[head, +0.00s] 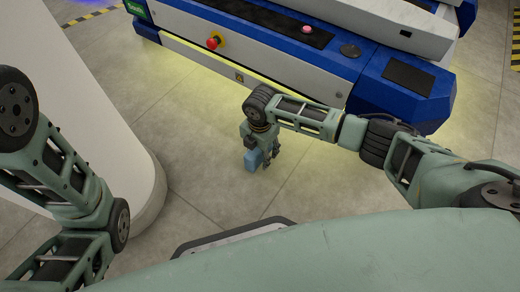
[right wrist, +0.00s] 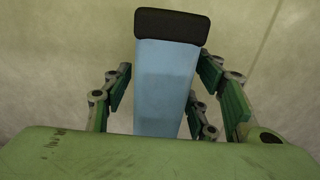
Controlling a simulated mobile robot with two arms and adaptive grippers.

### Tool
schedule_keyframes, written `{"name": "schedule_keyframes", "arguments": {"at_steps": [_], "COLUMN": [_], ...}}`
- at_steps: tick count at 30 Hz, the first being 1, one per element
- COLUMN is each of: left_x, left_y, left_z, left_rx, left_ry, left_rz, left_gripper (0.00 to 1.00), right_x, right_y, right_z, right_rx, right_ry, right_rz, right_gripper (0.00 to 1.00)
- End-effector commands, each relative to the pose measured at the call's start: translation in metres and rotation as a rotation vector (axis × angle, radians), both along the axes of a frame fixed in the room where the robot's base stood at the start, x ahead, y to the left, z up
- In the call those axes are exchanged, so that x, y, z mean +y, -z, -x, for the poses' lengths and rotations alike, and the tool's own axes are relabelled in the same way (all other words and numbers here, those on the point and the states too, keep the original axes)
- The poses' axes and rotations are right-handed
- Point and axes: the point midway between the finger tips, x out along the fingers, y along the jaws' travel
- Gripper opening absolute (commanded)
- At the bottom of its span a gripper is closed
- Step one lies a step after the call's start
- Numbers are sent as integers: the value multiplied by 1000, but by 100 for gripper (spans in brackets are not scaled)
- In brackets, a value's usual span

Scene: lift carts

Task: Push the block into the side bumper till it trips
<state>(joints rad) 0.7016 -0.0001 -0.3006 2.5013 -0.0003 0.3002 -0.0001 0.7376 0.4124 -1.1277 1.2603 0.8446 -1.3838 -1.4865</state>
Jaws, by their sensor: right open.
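The light blue block (head: 253,160) is at my right gripper (head: 267,162), above the floor in the head view. In the right wrist view the block (right wrist: 165,88) stands between the open fingers, with a black pad on its far end. A gap shows on its left; the right fingers are close to it, and I cannot tell if they touch. The cart's side bumper seems to be the long low strip (head: 238,75) along the side of the blue and white lift cart. The block and gripper are apart from it. My left gripper is out of view.
The cart's side has a red stop button (head: 215,40), and its blue corner (head: 400,95) juts out at right. A white rounded column (head: 100,90) stands at left. Grey tiled floor (head: 200,150) is clear between the column and the cart.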

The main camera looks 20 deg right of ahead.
Motion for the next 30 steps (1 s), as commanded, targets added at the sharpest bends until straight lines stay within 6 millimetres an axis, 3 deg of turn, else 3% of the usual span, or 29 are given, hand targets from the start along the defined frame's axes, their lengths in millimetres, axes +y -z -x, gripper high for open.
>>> {"name": "schedule_keyframes", "arguments": {"at_steps": [9,26,30], "left_x": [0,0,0], "left_y": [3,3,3], "left_z": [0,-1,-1], "left_rx": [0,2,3], "left_ry": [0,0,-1], "left_rz": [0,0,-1], "left_gripper": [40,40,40], "right_x": [1,1,1], "right_y": [3,3,3], "right_z": [0,0,0], "right_rx": [-1,-1,0], "right_ry": [0,0,0], "right_rz": [-1,-1,-1], "right_gripper": [51,2,0]}}
